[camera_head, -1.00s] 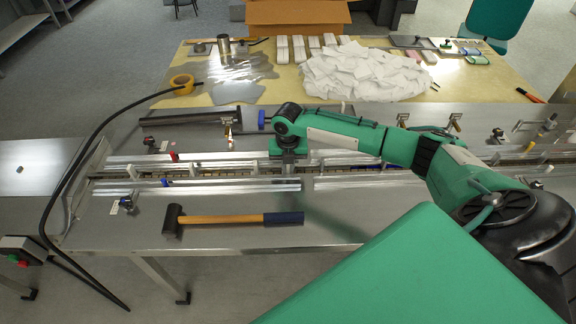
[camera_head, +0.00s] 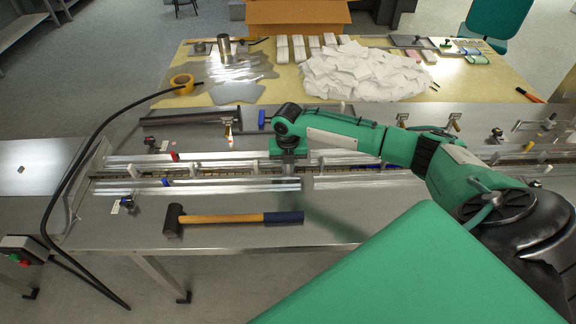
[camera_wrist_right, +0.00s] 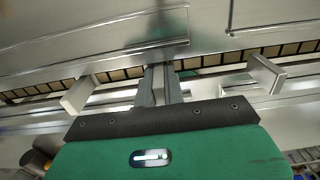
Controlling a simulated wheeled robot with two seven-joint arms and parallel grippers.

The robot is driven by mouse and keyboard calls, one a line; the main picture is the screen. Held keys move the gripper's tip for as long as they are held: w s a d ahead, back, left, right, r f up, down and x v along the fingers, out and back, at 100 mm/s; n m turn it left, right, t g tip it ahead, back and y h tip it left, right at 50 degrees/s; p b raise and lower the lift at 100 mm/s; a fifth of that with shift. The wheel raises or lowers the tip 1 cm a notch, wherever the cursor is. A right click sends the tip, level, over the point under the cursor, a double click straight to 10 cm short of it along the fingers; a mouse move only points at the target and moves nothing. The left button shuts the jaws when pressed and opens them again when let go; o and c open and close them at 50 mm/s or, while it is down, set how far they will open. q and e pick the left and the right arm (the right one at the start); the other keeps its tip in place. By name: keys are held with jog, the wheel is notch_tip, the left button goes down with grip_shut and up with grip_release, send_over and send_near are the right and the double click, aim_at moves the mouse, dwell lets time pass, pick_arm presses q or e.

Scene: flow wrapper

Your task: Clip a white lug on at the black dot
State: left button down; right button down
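My right gripper (camera_head: 287,168) points down over the chain channel, left of the middle of the head view. In the right wrist view its two fingers (camera_wrist_right: 159,84) are close together over the chain (camera_wrist_right: 215,60). A narrow pale strip shows between them; I cannot tell whether it is a held lug or the background. One white lug (camera_wrist_right: 82,95) stands on the chain to the left of the fingers, another white lug (camera_wrist_right: 266,74) to the right, both apart from them. White lugs (camera_head: 133,170) also stand along the chain in the head view. I cannot make out the black dot. My left gripper is out of view.
Metal rails (camera_head: 230,186) run along both sides of the chain. A hammer (camera_head: 235,218) lies on the front bench. Small clamps (camera_head: 128,203) stand beside the rails.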

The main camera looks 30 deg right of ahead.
jog(key=c, duration=1.4)
grip_release()
jog(key=shift+f, duration=0.1)
notch_tip(320, 180, up, 14)
jog(key=b, duration=0.2)
jog(key=shift+b, duration=0.3)
jog(key=shift+s+f, duration=0.1)
jog(key=shift+f, duration=0.05)
